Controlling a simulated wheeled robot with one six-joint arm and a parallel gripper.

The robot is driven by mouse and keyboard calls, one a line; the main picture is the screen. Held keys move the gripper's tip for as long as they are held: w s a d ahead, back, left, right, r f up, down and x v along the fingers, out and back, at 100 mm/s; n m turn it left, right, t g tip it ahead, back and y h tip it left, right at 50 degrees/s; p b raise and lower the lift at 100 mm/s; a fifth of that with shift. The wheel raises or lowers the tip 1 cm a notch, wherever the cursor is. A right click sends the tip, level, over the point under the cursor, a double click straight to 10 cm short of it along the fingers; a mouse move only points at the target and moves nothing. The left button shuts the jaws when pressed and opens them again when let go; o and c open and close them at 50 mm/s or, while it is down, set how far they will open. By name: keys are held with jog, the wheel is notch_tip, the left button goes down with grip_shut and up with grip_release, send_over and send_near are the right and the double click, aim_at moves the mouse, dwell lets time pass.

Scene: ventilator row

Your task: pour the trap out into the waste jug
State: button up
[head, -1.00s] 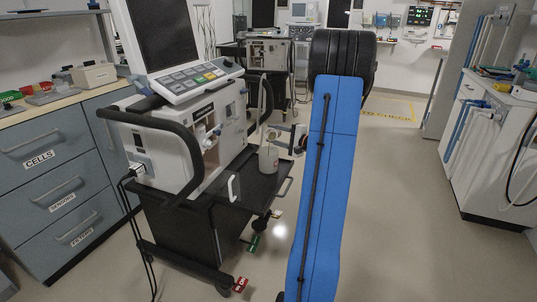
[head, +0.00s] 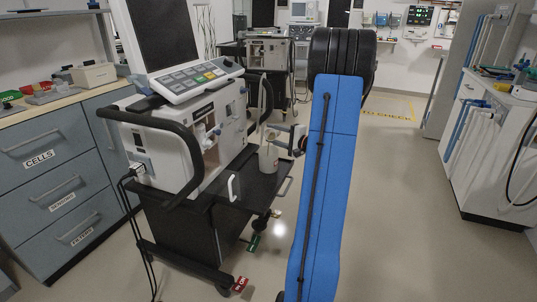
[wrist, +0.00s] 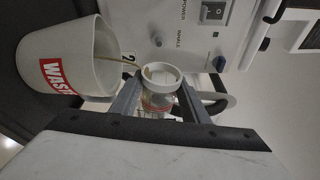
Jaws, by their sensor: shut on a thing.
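The waste jug (wrist: 58,55), white with a red "WASTE" label, is at the left of the wrist view, its mouth turned toward the trap. It also shows on the cart's black shelf in the head view (head: 268,159). My gripper (wrist: 160,95) is shut on the trap (wrist: 160,78), a small clear cup with a white rim. The trap is tilted, its rim close to the jug's mouth. A thin brownish stream (wrist: 131,61) runs from the rim toward the jug's mouth. The liquid inside the jug is hidden. In the head view my arm partly covers the gripper.
The ventilator (head: 180,135) stands on its cart just left of the jug, its front panel close beside the gripper. A drawer cabinet (head: 55,165) is at the far left, and a white bench unit (head: 500,155) at the right.

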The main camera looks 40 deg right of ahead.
jog(key=shift+s+a+r+n+t+p, duration=0.1)
jog(key=shift+a+r+n+t+p, duration=0.05)
jog(key=shift+n, duration=0.5)
jog(key=shift+a+r+n+t+p, duration=0.1)
jog(key=shift+n+t+p, duration=0.05)
jog(key=shift+n, duration=0.5)
dwell(1.2)
jog(key=m, duration=0.3)
jog(key=shift+d+f+g, duration=0.25)
jog(key=shift+d+g, duration=0.1)
jog(key=shift+g, duration=0.05)
jog(key=shift+w+d+f+m, duration=0.1)
jog(key=shift+w+d+m, duration=0.15)
jog(key=shift+d+m, duration=0.05)
jog(key=shift+c, duration=0.5)
jog(key=shift+d, duration=0.1)
